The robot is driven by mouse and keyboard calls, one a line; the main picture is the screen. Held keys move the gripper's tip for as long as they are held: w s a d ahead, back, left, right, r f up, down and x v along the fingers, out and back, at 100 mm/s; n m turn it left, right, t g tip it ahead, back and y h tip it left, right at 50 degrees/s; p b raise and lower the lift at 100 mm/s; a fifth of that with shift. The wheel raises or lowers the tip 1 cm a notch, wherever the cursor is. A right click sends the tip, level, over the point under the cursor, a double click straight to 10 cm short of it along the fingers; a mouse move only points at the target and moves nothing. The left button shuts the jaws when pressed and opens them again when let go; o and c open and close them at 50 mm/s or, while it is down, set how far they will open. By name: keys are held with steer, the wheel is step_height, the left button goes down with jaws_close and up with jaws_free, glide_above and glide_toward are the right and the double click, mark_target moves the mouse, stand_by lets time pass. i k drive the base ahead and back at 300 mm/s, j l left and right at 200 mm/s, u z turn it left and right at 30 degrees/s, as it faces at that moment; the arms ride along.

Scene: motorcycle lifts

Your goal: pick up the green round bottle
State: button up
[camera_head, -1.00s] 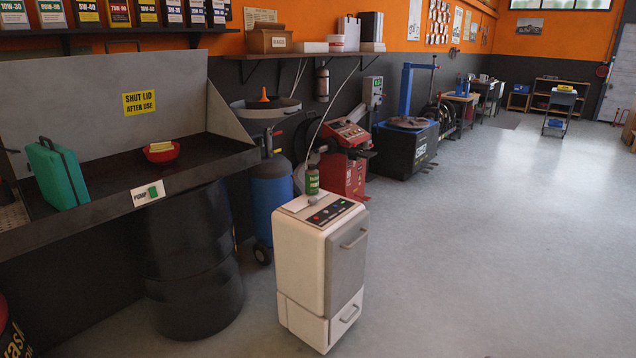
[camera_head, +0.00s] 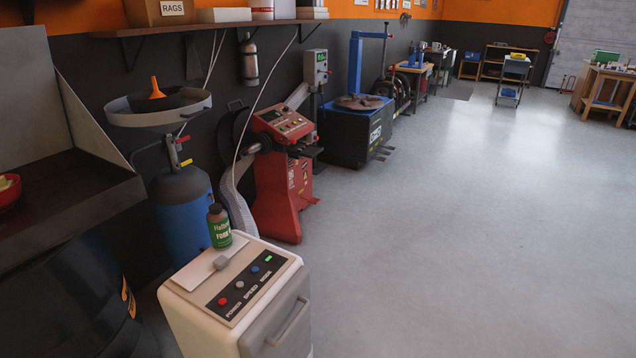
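The green round bottle (camera_head: 219,228) stands upright on top of a white cabinet (camera_head: 180,318), near its back edge. It has a dark cap and a printed label.
The cabinet top carries a button panel (camera_head: 247,287). A washing sink (camera_head: 70,190) is at the left. Behind the cabinet stand a blue oil drainer (camera_head: 183,222) and a red machine (camera_head: 280,185). The floor (camera_head: 450,220) to the right is clear.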

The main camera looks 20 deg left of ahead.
mark_target(217, 219)
steer(key=i+u, duration=0.2)
steer(key=i, duration=0.4)
steer(key=i+l+u, duration=0.2)
steer(key=i, duration=0.45)
steer(key=i+l+u, duration=0.2)
steer(key=i, duration=0.4)
steer(key=i+l+u, duration=0.25)
steer(key=i+l, duration=0.2)
steer(key=i+l+u, duration=0.2)
steer(key=i+l, duration=0.3)
steer(key=i, duration=0.15)
steer(key=i+j+u, duration=0.15)
steer(key=j+u, duration=0.15)
steer(key=u, duration=0.2)
steer(key=i+j+u, duration=0.2)
steer(key=u, duration=0.3)
steer(key=i+j+u, duration=0.1)
steer(key=i+u, duration=0.15)
steer(key=u, duration=0.25)
steer(key=i+u, duration=0.25)
steer(key=u, duration=0.25)
steer(key=i+u, duration=0.25)
steer(key=u, duration=0.25)
steer(key=i+l+u, duration=0.25)
steer(key=u, duration=0.25)
steer(key=i+l+u, duration=0.2)
steer(key=u, duration=0.3)
